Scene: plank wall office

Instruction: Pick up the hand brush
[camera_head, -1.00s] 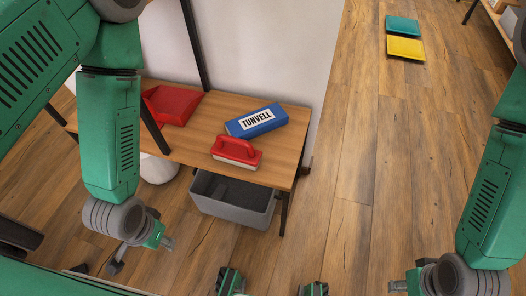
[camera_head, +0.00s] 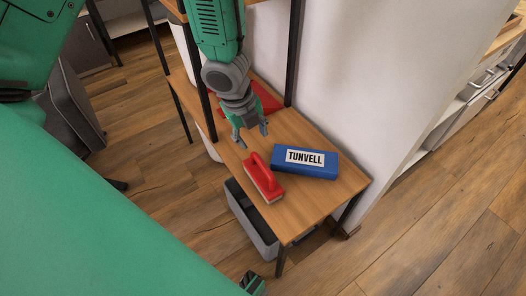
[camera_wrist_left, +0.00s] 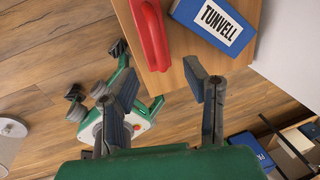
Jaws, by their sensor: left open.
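The hand brush (camera_head: 262,180) has a red handle and pale bristles. It lies on the wooden shelf board near its front edge. In the left wrist view the red brush (camera_wrist_left: 152,36) shows at the top, cut off by the frame. My left gripper (camera_head: 254,141) is open and empty, above the board just behind the brush in the head view. In the left wrist view the open fingers (camera_wrist_left: 161,77) point toward the board, with the brush beyond their tips.
A blue TUNVELL box (camera_head: 305,170) lies close to the right of the brush. A red dustpan (camera_head: 265,99) lies farther back, partly hidden by my left arm. Dark shelf posts (camera_head: 296,52) stand near the arm. A grey bin (camera_head: 246,222) is below the board.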

